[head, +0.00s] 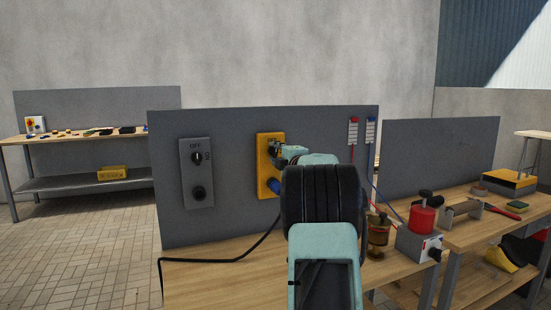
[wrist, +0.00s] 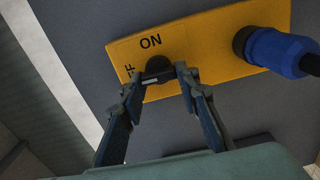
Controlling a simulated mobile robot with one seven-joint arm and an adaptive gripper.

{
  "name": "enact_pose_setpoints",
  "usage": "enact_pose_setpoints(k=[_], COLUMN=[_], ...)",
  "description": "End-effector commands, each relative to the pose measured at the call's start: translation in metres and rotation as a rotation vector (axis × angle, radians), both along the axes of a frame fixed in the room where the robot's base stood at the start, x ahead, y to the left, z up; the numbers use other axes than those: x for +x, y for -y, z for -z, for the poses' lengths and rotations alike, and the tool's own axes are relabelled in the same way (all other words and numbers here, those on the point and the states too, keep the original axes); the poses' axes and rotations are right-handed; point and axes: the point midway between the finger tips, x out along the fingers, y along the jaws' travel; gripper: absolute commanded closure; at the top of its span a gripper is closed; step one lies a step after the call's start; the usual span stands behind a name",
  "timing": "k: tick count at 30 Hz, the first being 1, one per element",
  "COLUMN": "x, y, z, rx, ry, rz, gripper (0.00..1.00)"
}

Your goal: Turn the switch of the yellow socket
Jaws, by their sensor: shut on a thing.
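The yellow socket (head: 263,170) is mounted on the grey panel, to the right of a grey socket. In the wrist view the yellow socket (wrist: 218,42) shows tilted, with a black switch knob (wrist: 157,68), the word ON above it and part of OFF to its left. My gripper (wrist: 160,73) has one finger on each side of the knob and is shut on it. In the head view my gripper (head: 279,149) is at the upper part of the yellow socket and hides the knob. A blue plug (wrist: 275,50) sits in the socket; it also shows in the head view (head: 273,186).
The grey socket (head: 196,172) has its own knob and a black outlet. A black cable (head: 215,259) lies across the wooden table (head: 220,280). Red and blue connectors hang at the panel's right. A red-topped device (head: 422,230) stands at the table's right.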

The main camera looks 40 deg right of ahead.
Motion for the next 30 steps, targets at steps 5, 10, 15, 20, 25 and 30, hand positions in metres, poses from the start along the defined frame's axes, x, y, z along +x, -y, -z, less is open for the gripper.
enact_pose_setpoints(k=[5, 10, 15, 20, 25, 30], x=[-0.0002, -0.0002, -0.0002, -0.0002, -0.0002, -0.0001], y=[0.0002, 0.0002, 0.0004, 0.0004, 0.0003, 0.0002], z=[0.0009, 0.0006, 0.0004, 0.0004, 0.0004, 0.0003], rx=[-0.036, -0.048, -0.049, -0.048, -0.047, -0.047], ry=[-0.009, -0.013, -0.013, -0.013, -0.012, -0.011], rz=[0.001, 0.001, 0.001, 0.001, 0.001, 0.000], gripper=[0.95, 0.95, 0.95, 0.68, 0.53, 0.53])
